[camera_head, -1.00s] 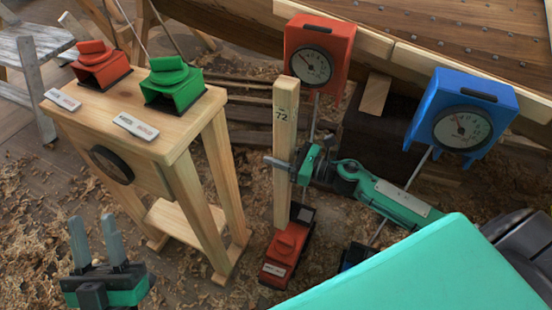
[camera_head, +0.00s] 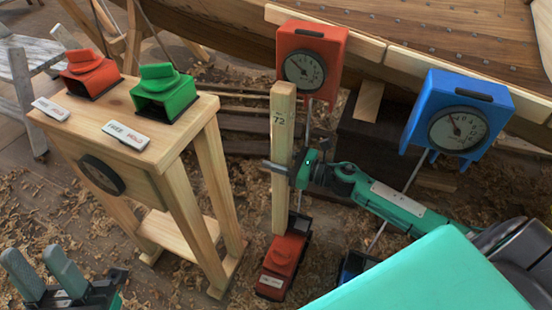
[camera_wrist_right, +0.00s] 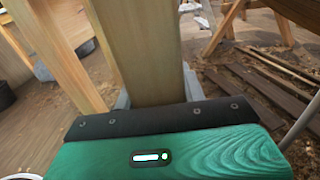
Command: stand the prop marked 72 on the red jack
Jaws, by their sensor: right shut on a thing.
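The prop marked 72 (camera_head: 284,105) is a pale wooden post, held nearly upright. My right gripper (camera_head: 283,172) is shut on it around mid-height. The prop also fills the middle of the right wrist view (camera_wrist_right: 150,55), just beyond my green gripper body. The red jack (camera_head: 278,267) stands on the shaving-covered floor below. The prop's lower end is close to the jack's back part in the head view; I cannot tell whether they touch. My left gripper (camera_head: 45,272) is open and empty at the bottom left, partly cut off by the picture edge.
A red dial gauge (camera_head: 312,40) and a blue one (camera_head: 455,100) stand behind, before the planked hull (camera_head: 450,35). A blue jack (camera_head: 352,264) is right of the red one.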

